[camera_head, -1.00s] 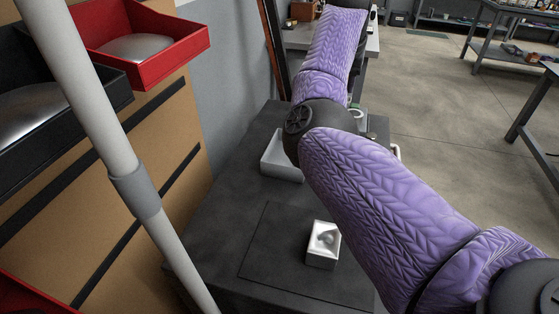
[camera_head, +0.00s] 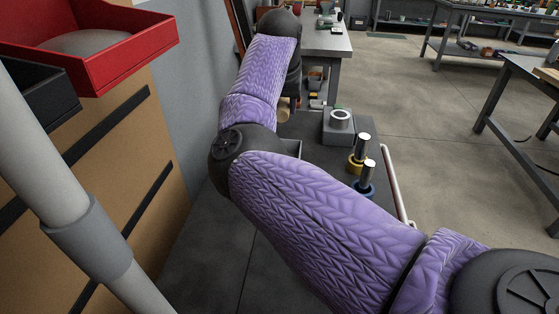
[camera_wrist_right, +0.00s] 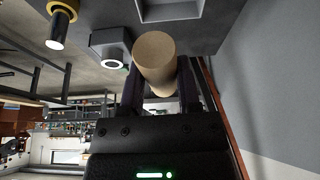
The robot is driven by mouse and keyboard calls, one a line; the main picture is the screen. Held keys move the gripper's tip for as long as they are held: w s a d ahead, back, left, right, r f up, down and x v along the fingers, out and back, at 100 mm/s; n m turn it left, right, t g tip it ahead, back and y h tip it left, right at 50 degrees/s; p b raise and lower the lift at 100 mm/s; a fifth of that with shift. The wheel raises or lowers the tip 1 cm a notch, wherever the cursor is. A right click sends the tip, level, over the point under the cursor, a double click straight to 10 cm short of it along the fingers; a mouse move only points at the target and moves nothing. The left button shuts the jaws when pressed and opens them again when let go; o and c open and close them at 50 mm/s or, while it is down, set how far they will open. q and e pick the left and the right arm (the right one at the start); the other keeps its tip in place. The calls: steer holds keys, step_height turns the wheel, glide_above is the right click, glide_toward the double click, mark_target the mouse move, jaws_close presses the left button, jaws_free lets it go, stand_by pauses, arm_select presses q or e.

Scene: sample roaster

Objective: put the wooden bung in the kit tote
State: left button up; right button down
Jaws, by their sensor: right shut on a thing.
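The wooden bung (camera_wrist_right: 155,62) is a pale tan cylinder. In the right wrist view it sits between the two dark fingers of my right gripper (camera_wrist_right: 158,85), which is shut on it. In the head view a small tan part of the bung (camera_head: 284,110) shows below my right wrist, and the gripper is mostly hidden there. A grey open-topped tote (camera_wrist_right: 172,12), which looks like the kit tote, shows at the top edge of the wrist view, apart from the bung. In the head view my arm hides most of it. My left gripper is not in view.
A grey block with a white ring (camera_head: 339,122) stands on the dark bench. Yellow-based (camera_head: 359,150) and blue-based (camera_head: 367,176) posts stand beside it, near a white rail (camera_head: 397,185). A red bin (camera_head: 95,45) and a black bin (camera_head: 40,98) are at the left.

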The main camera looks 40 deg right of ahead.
step_height(320, 180, down, 14)
steer(key=b, duration=0.6)
steer(key=shift+r, duration=0.15)
step_height(320, 180, down, 4)
steer(key=shift+r+b, duration=0.25)
steer(key=shift+b, duration=0.2)
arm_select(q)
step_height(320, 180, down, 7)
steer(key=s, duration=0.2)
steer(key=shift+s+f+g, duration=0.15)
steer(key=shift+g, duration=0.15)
arm_select(e)
steer(key=shift+f, duration=0.25)
